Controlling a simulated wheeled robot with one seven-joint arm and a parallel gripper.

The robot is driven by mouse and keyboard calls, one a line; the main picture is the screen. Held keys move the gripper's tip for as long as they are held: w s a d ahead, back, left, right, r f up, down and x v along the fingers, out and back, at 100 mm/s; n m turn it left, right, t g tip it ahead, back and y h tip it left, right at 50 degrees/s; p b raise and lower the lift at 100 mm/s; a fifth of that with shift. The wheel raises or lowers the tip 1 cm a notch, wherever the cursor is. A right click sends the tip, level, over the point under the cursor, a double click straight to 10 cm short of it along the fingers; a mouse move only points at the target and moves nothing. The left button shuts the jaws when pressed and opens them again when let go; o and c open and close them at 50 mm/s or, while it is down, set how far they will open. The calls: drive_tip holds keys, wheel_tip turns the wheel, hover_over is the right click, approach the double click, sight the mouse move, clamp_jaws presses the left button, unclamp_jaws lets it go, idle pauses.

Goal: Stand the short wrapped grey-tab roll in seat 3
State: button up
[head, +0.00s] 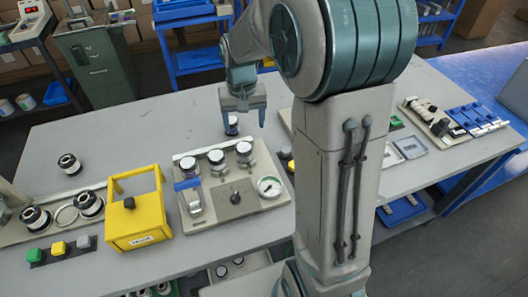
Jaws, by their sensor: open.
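My gripper (244,116) hangs open above the table, pointing down, behind the grey station. A small dark roll with a pale top (231,126) stands near its left finger; I cannot tell whether it lies between the fingers or touches them. The grey station (212,215) carries three white-topped rolls in a row: left (188,166), middle (216,159) and right (244,151). The seat numbers cannot be read. Tab colours and wrapping are too small to tell, so I cannot pick out the short grey-tab roll for certain.
A yellow handled box (137,236) stands left of the station. Further left are a loose roll (68,163), a board with rolls and a ring (66,215), and coloured buttons (59,248). A fixture with blue pieces (470,120) lies far right. The table's back left is clear.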

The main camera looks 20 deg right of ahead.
drive_tip(key=s+r+n+t, duration=0.1)
drive_tip(key=s+r, duration=0.1)
drive_tip(key=s, duration=0.8)
drive_tip(key=s+r+n+t, duration=0.1)
drive_tip(key=s+r, duration=0.2)
drive_tip(key=s, duration=0.7)
drive_tip(key=shift+t, duration=0.3)
idle(0.6)
